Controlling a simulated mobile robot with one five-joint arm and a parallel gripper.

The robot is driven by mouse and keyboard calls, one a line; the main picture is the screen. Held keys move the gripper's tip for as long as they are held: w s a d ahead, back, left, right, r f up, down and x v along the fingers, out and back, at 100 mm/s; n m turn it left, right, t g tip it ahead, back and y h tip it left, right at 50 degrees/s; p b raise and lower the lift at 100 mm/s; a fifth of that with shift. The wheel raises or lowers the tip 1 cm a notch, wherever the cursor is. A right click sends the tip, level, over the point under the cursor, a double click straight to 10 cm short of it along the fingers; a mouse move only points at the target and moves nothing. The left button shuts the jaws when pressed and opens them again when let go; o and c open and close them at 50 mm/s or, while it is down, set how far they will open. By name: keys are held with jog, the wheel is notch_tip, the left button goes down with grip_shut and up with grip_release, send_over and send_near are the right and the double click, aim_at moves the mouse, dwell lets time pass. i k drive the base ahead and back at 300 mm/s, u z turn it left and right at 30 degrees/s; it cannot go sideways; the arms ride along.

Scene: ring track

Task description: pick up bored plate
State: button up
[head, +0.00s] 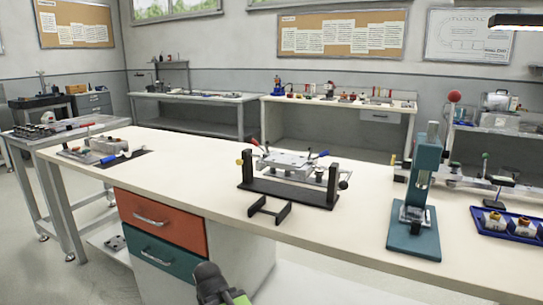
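A light grey metal plate (289,162) lies level on a black fixture (290,188) on the long white workbench; it looks like the bored plate, but its holes are too small to make out. Red and blue handles stick up at its ends. A small dark plate (117,243) with what look like holes lies on the low shelf left of the drawers. The dark end of my arm, with my gripper (209,282), shows at the bottom edge, in front of the bench and well apart from both plates. Its fingers cannot be made out.
A black bracket (270,209) lies in front of the fixture. A teal press (416,195) and a blue tray (508,224) stand to the right. A grey block (108,145) and tools lie at the bench's left end. Bare benchtop lies between them and the fixture.

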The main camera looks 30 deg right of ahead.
aim_at(283, 161)
jog(key=u, duration=0.15)
jog(key=i, duration=0.9)
jog(key=u, duration=0.4)
